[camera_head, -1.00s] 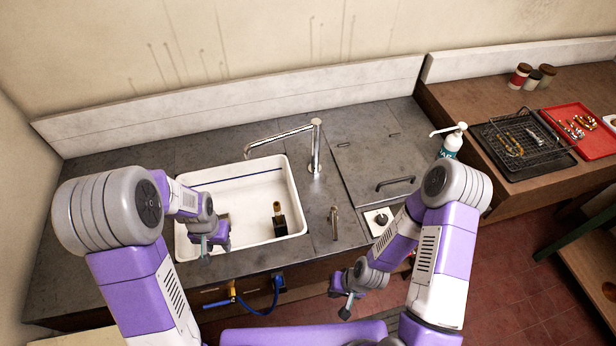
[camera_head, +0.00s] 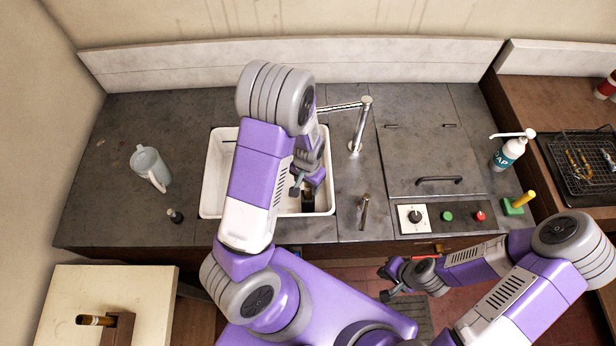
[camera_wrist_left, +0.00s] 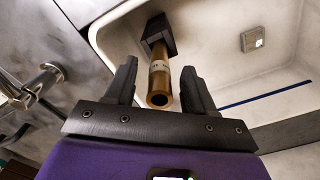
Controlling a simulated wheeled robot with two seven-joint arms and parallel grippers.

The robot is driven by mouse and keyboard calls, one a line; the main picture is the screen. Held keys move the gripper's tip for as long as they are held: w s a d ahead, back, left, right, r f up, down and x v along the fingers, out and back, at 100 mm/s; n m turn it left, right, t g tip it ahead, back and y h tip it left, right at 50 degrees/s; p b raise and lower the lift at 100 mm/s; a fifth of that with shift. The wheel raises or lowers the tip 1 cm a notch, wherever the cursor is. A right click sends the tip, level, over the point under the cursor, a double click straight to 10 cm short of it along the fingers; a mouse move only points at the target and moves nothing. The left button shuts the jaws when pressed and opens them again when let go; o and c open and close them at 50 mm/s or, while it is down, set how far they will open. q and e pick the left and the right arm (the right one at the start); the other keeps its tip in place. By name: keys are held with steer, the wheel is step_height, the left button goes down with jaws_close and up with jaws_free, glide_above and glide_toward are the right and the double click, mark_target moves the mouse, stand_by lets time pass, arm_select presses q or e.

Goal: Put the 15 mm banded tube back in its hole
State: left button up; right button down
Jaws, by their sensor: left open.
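A brass tube (camera_wrist_left: 159,85) with a pale band, its marking too small to read, stands in a black block (camera_wrist_left: 158,36) inside the white sink (camera_head: 211,185). The black block (camera_head: 308,200) shows partly in the head view; the tube is hidden there by my left arm. My left gripper (camera_head: 307,184) is over the sink. In the left wrist view its jaws (camera_wrist_left: 160,70) are open, one on each side of the tube, with visible gaps. My right gripper (camera_head: 386,283) hangs in front of the counter; its jaws look apart and empty.
A brown tube (camera_head: 92,320) lies in a wooden block (camera_head: 120,328) on a cream table at lower left. A pitcher (camera_head: 150,167) and a small dark stopper (camera_head: 175,215) stand left of the sink. The faucet (camera_head: 362,125), control panel (camera_head: 440,217) and soap bottle (camera_head: 508,152) are to the right.

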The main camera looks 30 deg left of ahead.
arm_select(q)
steer(key=shift+w+f, duration=0.1)
steer(key=shift+f, duration=0.5)
jaws_close()
step_height(320, 180, up, 10)
steer(key=p, duration=0.5)
steer(key=shift+p, duration=0.35)
stand_by(0.5)
steer(key=shift+f, duration=0.1)
